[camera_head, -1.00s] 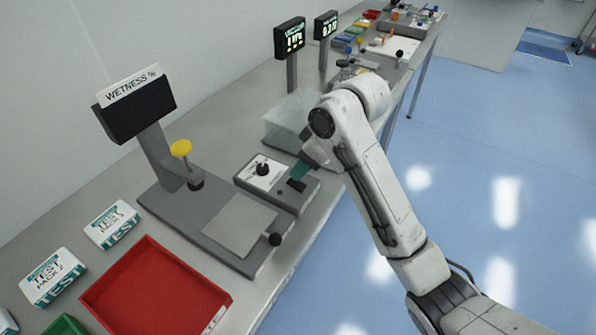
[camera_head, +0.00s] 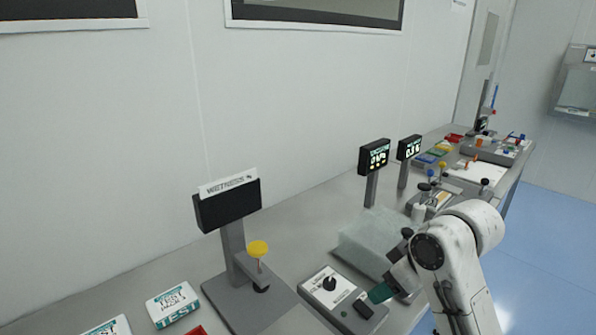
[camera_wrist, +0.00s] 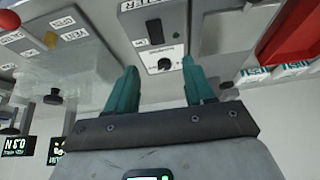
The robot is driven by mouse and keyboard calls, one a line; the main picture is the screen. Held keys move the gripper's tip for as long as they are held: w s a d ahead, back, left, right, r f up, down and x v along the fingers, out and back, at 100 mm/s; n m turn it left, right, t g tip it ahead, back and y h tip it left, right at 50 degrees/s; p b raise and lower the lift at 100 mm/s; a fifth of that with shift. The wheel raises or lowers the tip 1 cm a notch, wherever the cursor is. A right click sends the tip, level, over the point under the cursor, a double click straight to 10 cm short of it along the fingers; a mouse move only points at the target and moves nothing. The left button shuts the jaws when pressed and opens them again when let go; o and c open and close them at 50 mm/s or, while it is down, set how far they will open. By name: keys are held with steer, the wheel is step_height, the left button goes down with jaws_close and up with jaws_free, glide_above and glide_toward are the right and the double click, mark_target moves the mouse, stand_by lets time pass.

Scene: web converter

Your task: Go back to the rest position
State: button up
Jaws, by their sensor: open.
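My gripper (camera_head: 379,293) has teal fingers and hangs at the right end of the grey control box (camera_head: 322,288) with a black knob. In the wrist view my gripper (camera_wrist: 158,67) is open, with its two fingers apart and nothing between them. The control box's white panel with its knob (camera_wrist: 165,63) shows beyond the fingertips, and the picture is upside down. I cannot tell whether a fingertip touches the box. My arm reaches in from the lower right in the head view.
The wetness tester (camera_head: 227,206) with a yellow-topped post (camera_head: 258,249) stands left of the box. A clear block (camera_head: 375,240) stands behind my gripper. Test packs (camera_head: 172,304) lie at lower left. Two displays (camera_head: 374,157) stand farther back. Blue floor (camera_head: 545,235) is clear at right.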

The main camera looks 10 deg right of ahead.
steer(key=s+f, duration=0.2)
steer(key=f, duration=0.1)
steer(key=s+a+f+m, duration=0.1)
steer(key=s+f, duration=0.1)
steer(key=s+a+f+m, duration=0.1)
steer(key=s+f, duration=0.1)
steer(key=f, duration=0.1)
steer(key=shift+s+a+f, duration=0.25)
steer(key=shift+f, duration=0.1)
steer(key=s+d+f+m+g+h, duration=0.1)
steer(key=s+f, duration=0.3)
steer(key=s, duration=0.5)
steer(key=s+d+f+m+g+h, duration=0.1)
steer(key=s+d+f, duration=0.3)
steer(key=s, duration=0.5)
steer(key=s+d+f+m+g+h, duration=0.1)
steer(key=s+d+f+m, duration=0.1)
steer(key=s+f, duration=0.4)
steer(key=s+m, duration=0.1)
steer(key=s, duration=0.2)
steer(key=shift+s+d+m, duration=0.3)
steer(key=shift+s+d, duration=0.1)
